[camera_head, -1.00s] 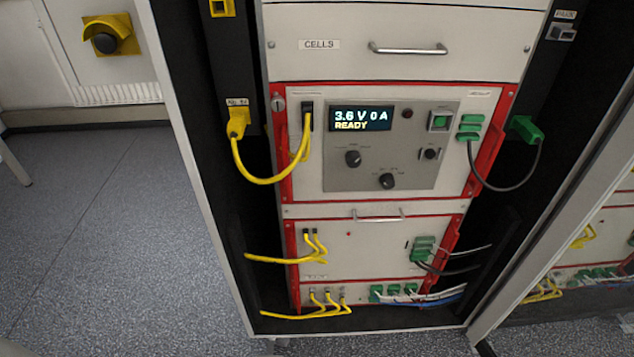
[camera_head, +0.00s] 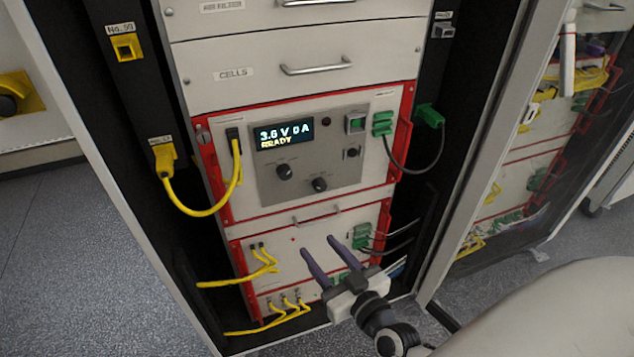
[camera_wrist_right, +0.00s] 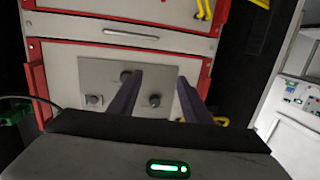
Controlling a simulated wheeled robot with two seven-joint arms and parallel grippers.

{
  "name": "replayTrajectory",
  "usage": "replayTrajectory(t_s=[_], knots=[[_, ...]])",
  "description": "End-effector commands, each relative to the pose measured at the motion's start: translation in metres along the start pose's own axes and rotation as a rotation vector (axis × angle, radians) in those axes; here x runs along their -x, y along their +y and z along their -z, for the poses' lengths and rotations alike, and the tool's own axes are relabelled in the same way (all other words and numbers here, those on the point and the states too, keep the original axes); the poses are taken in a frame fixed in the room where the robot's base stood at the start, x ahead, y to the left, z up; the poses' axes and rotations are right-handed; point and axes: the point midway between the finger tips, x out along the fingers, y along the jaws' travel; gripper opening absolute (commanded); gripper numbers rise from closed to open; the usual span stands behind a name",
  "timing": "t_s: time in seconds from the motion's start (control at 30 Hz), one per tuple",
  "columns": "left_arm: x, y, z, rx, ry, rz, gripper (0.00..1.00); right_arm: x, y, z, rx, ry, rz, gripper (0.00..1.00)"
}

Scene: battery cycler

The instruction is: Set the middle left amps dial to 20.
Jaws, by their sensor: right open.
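The grey control panel (camera_head: 345,177) has a lit display (camera_head: 284,134) reading 3.6 V 0 A, READY. A black dial (camera_head: 284,171) sits at its middle left, and another dial (camera_head: 319,184) is lower and to the right. Their markings are too small to read. My right gripper (camera_head: 318,245) is open and empty, in front of the lower unit and below the dials in the head view. The right wrist view looks upside down; the middle left dial (camera_wrist_right: 155,100) shows between the open fingers (camera_wrist_right: 160,75), apart from them. My left gripper is out of view.
A yellow cable (camera_head: 205,212) loops left of the panel and a black cable (camera_head: 412,168) right of it. Red handles flank the unit. A drawer handle (camera_head: 317,67) sticks out above. The cabinet door (camera_head: 490,140) stands open at the right.

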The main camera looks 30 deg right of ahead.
Motion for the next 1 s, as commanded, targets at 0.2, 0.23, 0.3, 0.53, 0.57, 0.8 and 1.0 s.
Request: replayTrajectory(t_s=[0.2, 0.23, 0.3, 0.53, 0.57, 0.8, 1.0], knots=[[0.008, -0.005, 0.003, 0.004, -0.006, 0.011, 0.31, -0.019, 0.056, 0.042, -0.002, 0.117, -0.185, 0.44], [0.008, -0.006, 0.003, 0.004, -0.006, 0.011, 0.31, -0.021, 0.059, 0.043, -0.002, 0.12, -0.191, 0.44], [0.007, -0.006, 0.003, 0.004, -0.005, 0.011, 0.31, -0.03, 0.061, 0.044, -0.001, 0.122, -0.194, 0.44], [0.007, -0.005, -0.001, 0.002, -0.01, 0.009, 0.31, -0.071, 0.068, 0.049, -0.001, 0.122, -0.191, 0.44], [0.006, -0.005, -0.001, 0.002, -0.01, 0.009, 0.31, -0.077, 0.069, 0.049, -0.001, 0.122, -0.19, 0.44], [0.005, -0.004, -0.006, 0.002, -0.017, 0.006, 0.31, -0.108, 0.075, 0.052, -0.001, 0.12, -0.188, 0.44], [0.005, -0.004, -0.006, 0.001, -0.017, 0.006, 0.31, -0.116, 0.076, 0.053, 0.0, 0.118, -0.188, 0.44]])
